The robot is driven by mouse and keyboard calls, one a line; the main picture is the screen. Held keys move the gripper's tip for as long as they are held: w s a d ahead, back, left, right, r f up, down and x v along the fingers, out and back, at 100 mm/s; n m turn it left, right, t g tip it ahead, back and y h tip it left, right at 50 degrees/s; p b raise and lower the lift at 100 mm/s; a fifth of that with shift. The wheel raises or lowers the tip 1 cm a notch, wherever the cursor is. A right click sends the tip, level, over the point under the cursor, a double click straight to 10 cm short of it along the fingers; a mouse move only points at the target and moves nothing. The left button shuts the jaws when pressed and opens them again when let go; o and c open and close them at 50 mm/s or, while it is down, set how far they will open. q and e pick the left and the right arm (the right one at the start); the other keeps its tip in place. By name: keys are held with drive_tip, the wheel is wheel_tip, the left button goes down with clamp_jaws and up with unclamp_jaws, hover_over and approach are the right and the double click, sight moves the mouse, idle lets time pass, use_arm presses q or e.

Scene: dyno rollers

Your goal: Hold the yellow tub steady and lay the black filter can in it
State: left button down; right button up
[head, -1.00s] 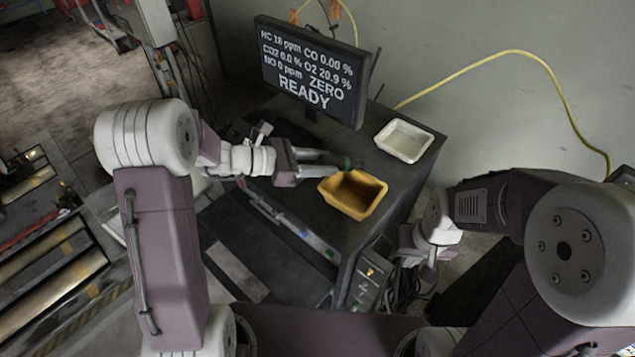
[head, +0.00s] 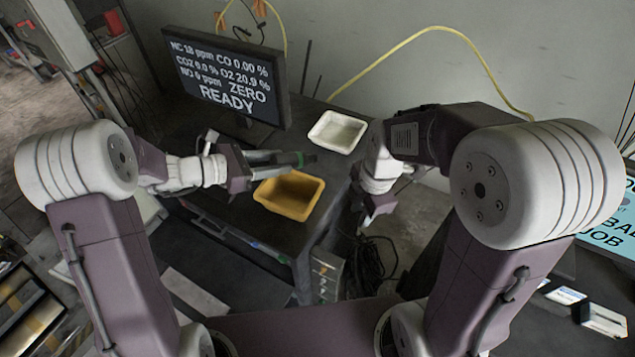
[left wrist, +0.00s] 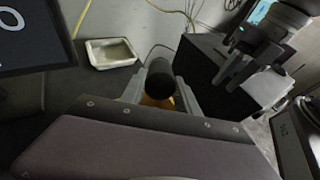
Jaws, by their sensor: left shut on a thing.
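The yellow tub (head: 290,208) stands upright on the dark bench top near its front edge and looks empty in the head view. My left gripper (head: 290,158) is shut on the black filter can (left wrist: 159,76), a dark cylinder with some green showing in the head view. It holds the can above the tub's back edge. In the left wrist view the can hides most of the yellow tub (left wrist: 157,102). My right gripper (head: 375,205) is apart from the tub, beyond the bench's right side, and its fingers are not clear. It also shows in the left wrist view (left wrist: 232,72).
A white tray (head: 337,133) lies on the bench behind the tub. A monitor (head: 225,75) reading READY stands at the back left. A yellow hose (head: 400,45) runs along the wall. Cables (head: 372,262) hang beside the bench's right side.

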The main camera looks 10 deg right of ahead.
drive_tip(key=w+a+r+n, duration=0.3)
drive_tip(key=w+a+n, duration=0.1)
drive_tip(key=n, duration=0.2)
drive_tip(key=n+y, duration=0.1)
drive_tip(key=n, duration=0.2)
approach(308, 210)
drive_tip(key=w+f, duration=0.1)
drive_tip(key=f, duration=0.3)
drive_tip(key=a+f, duration=0.1)
drive_tip(key=f, duration=0.3)
drive_tip(key=w+f, duration=0.1)
drive_tip(key=f, duration=0.2)
drive_tip(key=shift+a+f, duration=0.2)
drive_tip(key=shift+f, duration=0.15)
drive_tip(key=shift+s+f, duration=0.1)
drive_tip(key=shift+a, duration=0.1)
drive_tip(key=shift+c, duration=0.3)
clamp_jaws()
